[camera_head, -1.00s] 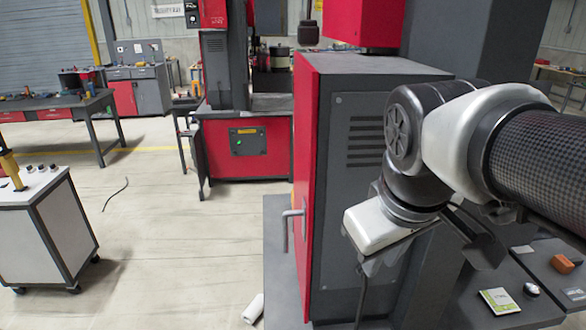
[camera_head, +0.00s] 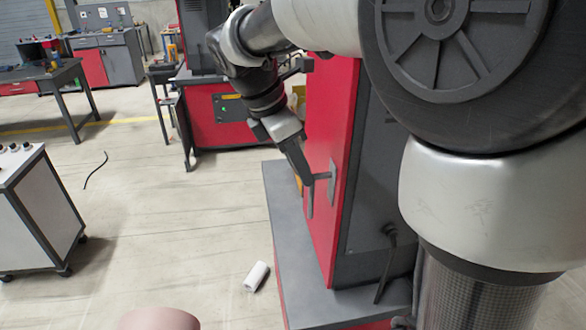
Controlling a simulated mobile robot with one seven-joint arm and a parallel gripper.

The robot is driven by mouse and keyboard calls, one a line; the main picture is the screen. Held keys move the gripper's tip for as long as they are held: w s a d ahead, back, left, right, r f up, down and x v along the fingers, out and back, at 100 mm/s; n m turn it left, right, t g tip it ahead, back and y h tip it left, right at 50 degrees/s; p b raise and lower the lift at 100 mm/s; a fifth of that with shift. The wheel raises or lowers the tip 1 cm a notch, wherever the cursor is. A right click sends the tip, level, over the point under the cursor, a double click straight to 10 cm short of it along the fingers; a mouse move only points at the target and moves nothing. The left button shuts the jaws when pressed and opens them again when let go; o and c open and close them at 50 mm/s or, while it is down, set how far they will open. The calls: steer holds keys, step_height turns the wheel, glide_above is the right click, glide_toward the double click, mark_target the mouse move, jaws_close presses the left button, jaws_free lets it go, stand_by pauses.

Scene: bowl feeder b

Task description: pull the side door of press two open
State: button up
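The side door (camera_head: 333,125) is the red left face of the dark grey press cabinet (camera_head: 372,190). It looks shut, flush with the cabinet. Its grey bar handle (camera_head: 310,200) sticks out to the left from a small plate on the door. My gripper (camera_head: 304,176) is at the top of the handle, pointing down and right, touching it or very close. The fingers are seen edge-on and overlap the handle, so I cannot tell whether they are closed on it. My own arm covers the right part of the cabinet.
A dark grey base ledge (camera_head: 285,225) runs under the cabinet. A white roll (camera_head: 256,276) lies on the floor beside it. A white cart (camera_head: 40,215) stands at the left. The floor between cart and press is mostly clear. Another red machine (camera_head: 215,118) stands behind.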

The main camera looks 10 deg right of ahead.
steer(key=x, duration=1)
steer(key=shift+f+b, duration=0.4)
steer(key=shift+b, duration=0.05)
steer(key=shift+w, duration=0.1)
jaws_close()
